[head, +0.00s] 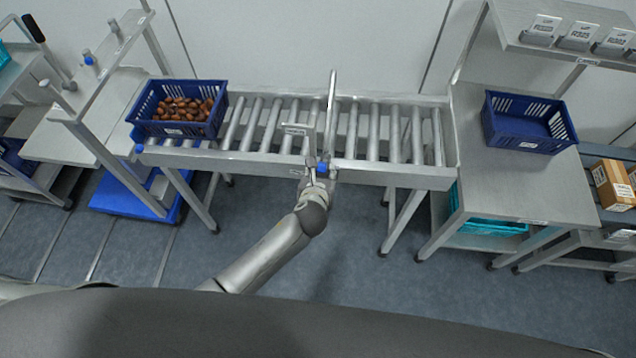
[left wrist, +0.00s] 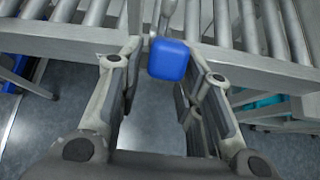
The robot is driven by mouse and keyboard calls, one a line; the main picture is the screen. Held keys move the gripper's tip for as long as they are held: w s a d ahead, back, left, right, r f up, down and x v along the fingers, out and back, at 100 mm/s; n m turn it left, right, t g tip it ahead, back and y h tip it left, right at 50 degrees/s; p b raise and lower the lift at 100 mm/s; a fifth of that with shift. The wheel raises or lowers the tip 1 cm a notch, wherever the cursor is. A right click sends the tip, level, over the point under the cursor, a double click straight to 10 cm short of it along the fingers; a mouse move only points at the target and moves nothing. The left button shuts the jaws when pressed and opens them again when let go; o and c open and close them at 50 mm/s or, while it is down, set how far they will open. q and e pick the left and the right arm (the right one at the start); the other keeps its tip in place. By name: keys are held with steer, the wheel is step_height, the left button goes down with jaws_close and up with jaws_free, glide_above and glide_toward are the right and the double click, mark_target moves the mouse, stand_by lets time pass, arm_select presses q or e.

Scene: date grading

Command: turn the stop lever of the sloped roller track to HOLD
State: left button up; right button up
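The sloped roller track (head: 262,160) runs across the middle of the head view. Its stop lever has a blue knob (head: 322,168) at the front rail; the knob also shows in the left wrist view (left wrist: 169,60). A tall thin grey bar (head: 332,92) rises over the rollers behind the knob. My left gripper (head: 317,177) is at the knob, coming from the front. In the left wrist view its fingers are open on both sides of the knob, with a gap at the left and the right finger very close. The lever's marked position cannot be read. My right gripper is out of view.
A blue crate of brown dates (head: 140,112) sits on the track's left end. An empty blue crate (head: 504,133) stands on the right table (head: 510,190). A small sign plate (head: 296,129) stands near the lever. The floor in front is clear.

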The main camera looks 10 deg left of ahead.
arm_select(q)
steer(key=v, duration=0.7)
steer(key=shift+r, duration=0.15)
steer(key=shift+c, duration=0.2)
